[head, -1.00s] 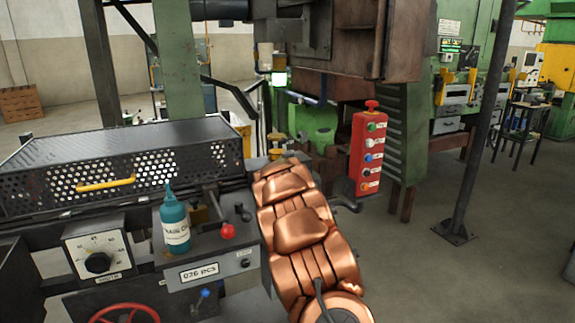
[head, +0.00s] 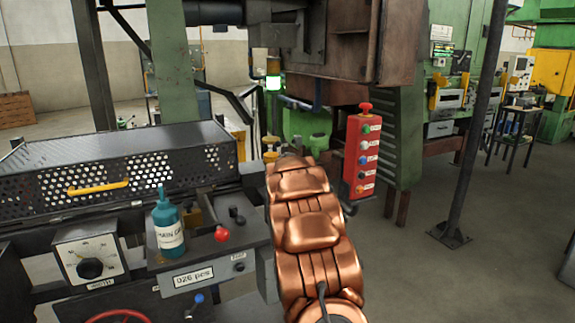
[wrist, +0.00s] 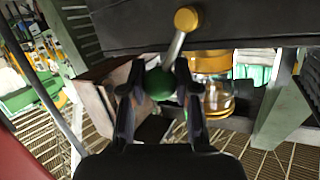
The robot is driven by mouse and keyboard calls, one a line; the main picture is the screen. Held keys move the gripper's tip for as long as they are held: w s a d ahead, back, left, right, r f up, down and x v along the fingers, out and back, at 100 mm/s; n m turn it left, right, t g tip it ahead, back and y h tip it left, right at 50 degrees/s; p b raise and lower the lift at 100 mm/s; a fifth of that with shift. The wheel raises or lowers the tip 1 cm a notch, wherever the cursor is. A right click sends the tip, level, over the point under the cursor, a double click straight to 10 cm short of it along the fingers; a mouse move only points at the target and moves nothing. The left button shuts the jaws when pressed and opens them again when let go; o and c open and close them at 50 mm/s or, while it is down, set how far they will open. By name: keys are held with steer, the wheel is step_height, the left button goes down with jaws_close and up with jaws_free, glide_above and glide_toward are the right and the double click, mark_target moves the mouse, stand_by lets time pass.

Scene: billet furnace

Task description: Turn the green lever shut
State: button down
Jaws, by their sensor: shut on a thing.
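In the wrist view, the green lever's round knob (wrist: 160,84) sits between the fingers of my gripper (wrist: 159,92). My gripper is shut on it. The lever's pale metal rod (wrist: 176,46) runs from the knob up and slightly right to a yellow round cap (wrist: 186,19) on a dark metal body. The fingers cover the sides of the knob. In the head view, my own copper-coloured arm hides the gripper and the lever.
Amber glass cups (wrist: 213,97) sit close right of the fingers. In the head view, a red button box (head: 361,155) hangs right of my arm. A teal bottle (head: 168,228) and a red knob (head: 221,234) are on the left. Open floor lies at right.

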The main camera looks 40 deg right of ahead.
steer(key=c, duration=0.8)
jaws_free()
steer(key=v, duration=1.2)
steer(key=shift+r, duration=0.1)
